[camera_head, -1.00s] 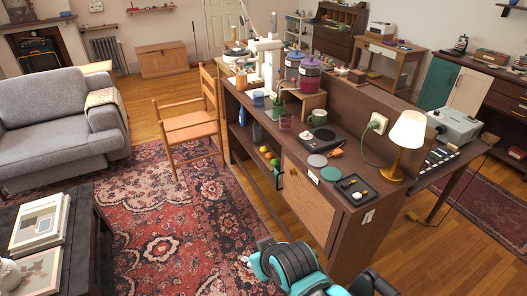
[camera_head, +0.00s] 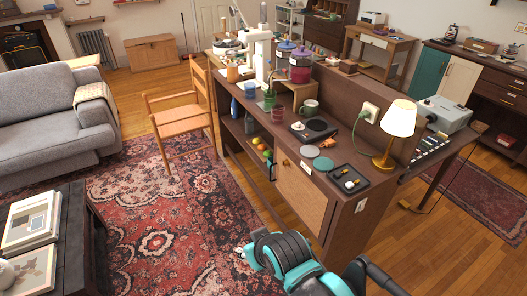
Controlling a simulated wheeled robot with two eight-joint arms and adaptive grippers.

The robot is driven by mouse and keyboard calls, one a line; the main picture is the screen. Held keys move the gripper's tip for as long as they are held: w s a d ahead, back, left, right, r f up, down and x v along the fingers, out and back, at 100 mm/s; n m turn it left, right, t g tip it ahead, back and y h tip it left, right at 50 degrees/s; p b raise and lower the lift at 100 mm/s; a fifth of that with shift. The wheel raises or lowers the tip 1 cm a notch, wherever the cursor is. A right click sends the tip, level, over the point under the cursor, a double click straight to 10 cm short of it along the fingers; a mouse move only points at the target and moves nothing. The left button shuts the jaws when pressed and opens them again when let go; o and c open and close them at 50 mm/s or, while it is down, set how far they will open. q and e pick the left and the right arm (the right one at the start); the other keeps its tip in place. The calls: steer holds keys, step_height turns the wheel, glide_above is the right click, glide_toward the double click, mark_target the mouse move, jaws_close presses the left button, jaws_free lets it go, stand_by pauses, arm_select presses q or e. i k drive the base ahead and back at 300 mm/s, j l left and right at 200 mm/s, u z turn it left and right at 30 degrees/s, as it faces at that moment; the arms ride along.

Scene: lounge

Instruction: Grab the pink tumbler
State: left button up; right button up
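The pink tumbler (camera_head: 277,113) looks like a small, see-through pinkish cup. It stands upright on the dark wooden counter (camera_head: 255,118), near its left long edge. A green mug (camera_head: 309,107) is to its right and a blue cup (camera_head: 249,90) is farther back to its left. A teal and black arm part of mine shows at the bottom centre, well in front of the counter and apart from the tumbler.
A lamp (camera_head: 397,123), a black tray (camera_head: 348,179) and a dark hotplate (camera_head: 314,128) occupy the counter's near end. A wooden chair (camera_head: 182,110) stands left of the counter. The patterned rug (camera_head: 160,210) is open floor between the sofa (camera_head: 50,110) and counter.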

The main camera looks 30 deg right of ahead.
mark_target(278, 115)
steer(key=i+z, duration=0.15)
steer(key=z, duration=0.3)
steer(key=i+z, duration=0.15)
steer(key=z, duration=0.3)
steer(key=i+z, duration=0.15)
steer(key=z, duration=0.35)
steer(key=i+j+z, duration=0.1)
steer(key=z, duration=0.35)
steer(key=i+j+z, duration=0.1)
steer(key=i+j, duration=0.15)
steer(key=i+j+z, duration=0.1)
steer(key=i+j, duration=0.15)
steer(key=j, duration=0.2)
steer(key=i+j+z, duration=0.1)
steer(key=i+j, duration=0.15)
steer(key=i+j+z, duration=0.1)
steer(key=i+j, duration=0.15)
steer(key=j, duration=0.25)
steer(key=i+j+z, duration=0.1)
steer(key=j, duration=0.3)
steer(key=i, duration=0.1)
